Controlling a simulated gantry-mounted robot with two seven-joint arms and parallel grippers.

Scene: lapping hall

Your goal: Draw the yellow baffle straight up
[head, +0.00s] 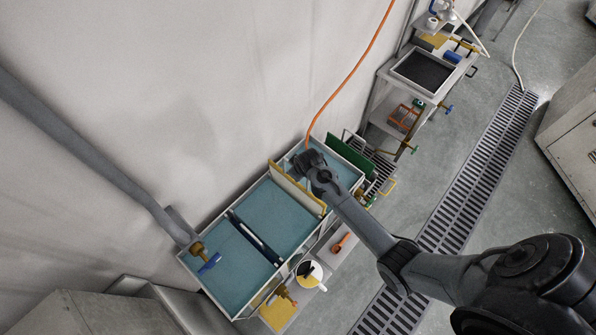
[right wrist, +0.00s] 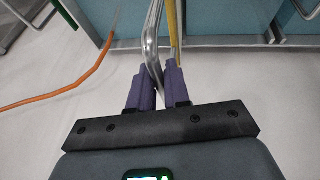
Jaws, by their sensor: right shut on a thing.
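The yellow baffle (head: 297,189) stands on edge across the blue-lined tank (head: 213,270) in the head view, pale on its face and yellow along its edges. In the right wrist view the gripper's purple fingers (right wrist: 159,86) are closed about a bent silver bar (right wrist: 153,45), which looks like the baffle's handle. The baffle's yellow edge (right wrist: 174,30) runs right beside that bar. How far the baffle sits down in the tank is hard to tell. My left gripper is not in view.
A dark divider (head: 255,238) crosses the tank to the left, and a green panel (head: 351,156) stands to the right. An orange hose (head: 349,72) hangs along the wall. A white pot (head: 309,273) is at the tank's front.

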